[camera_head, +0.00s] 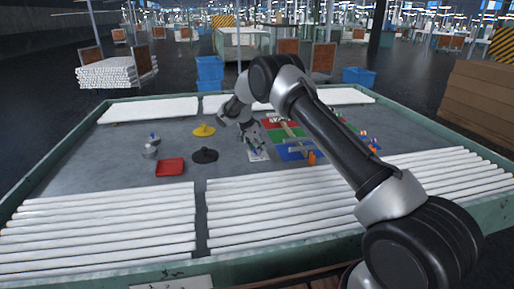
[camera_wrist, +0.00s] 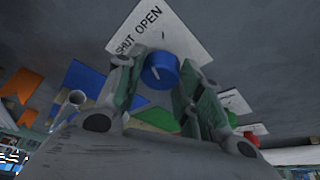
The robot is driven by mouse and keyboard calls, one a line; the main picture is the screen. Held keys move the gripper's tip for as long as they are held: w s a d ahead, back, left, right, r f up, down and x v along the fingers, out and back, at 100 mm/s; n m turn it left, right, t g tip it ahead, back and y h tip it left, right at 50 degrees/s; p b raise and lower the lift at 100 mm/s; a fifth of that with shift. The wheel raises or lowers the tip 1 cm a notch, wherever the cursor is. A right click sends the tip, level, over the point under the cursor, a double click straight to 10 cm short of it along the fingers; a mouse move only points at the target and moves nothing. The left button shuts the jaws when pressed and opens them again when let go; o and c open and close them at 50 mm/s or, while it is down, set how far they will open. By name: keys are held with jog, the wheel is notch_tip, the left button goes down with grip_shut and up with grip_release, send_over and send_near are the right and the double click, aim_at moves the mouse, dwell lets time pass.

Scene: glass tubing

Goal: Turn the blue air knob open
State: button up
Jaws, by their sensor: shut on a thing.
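The blue air knob (camera_wrist: 161,71) shows in the wrist view, with a pale line on its face. It sits at a white card (camera_wrist: 178,40) printed SHUT and OPEN. My gripper (camera_wrist: 158,80) has one finger on each side of the knob and is shut on it. In the head view my gripper (camera_head: 254,148) reaches down to the table at a white card (camera_head: 258,156); the knob is too small and hidden to make out there.
Near the gripper lie green and blue mats (camera_head: 296,151) with small parts. A black disc (camera_head: 205,155), a yellow disc (camera_head: 203,131) and a red tray (camera_head: 170,167) stand to the left. White tubes (camera_head: 100,225) fill the front. Bare grey table lies at left.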

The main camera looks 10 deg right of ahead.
jog(key=shift+m+g, duration=0.6)
jog(key=shift+m, duration=1.1)
jog(key=o, duration=1)
jog(key=shift+r, duration=0.1)
jog(key=w+v, duration=0.1)
jog(key=v, duration=1)
jog(key=shift+s+a+r, duration=0.3)
jog(key=shift+s+a, duration=0.1)
